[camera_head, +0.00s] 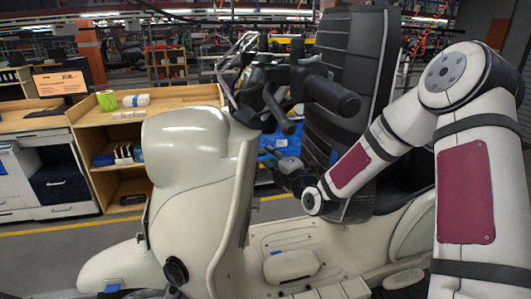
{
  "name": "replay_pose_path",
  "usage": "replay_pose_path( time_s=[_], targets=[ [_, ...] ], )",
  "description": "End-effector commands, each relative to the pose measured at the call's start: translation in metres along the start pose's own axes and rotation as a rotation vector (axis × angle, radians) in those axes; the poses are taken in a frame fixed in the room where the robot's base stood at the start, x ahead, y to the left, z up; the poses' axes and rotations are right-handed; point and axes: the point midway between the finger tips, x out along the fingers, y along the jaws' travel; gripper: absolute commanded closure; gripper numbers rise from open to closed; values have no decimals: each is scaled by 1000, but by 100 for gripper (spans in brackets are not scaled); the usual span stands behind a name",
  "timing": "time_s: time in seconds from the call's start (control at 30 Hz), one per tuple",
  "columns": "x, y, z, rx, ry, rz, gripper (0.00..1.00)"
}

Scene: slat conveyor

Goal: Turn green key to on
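I cannot make out a green key; the side of the shield where a key could sit is partly turned away or hidden. My arm reaches in from the right, and my gripper (276,160) is small and dark behind the shield's right edge, below the handlebar. It appears apart from the shield. Its fingers are too small and dark to tell whether they are open or shut.
A tall black ribbed panel (350,60) stands behind the handlebar, close to my arm. The scooter's floorboard (290,240) lies below my gripper.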

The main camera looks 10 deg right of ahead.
Motion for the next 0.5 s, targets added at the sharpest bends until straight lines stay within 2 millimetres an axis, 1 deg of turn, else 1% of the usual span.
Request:
replay_pose_path(
  time_s=[0.03, 0.2, 0.3, 0.5],
  targets=[
    [9, 0, 0, 2, 0, 1, 68],
    [32, 0, 0, 2, -1, 0, 68],
    [40, 0, 0, 2, 0, 0, 68],
    [46, 0, 0, 0, 0, -1, 68]
  ],
)
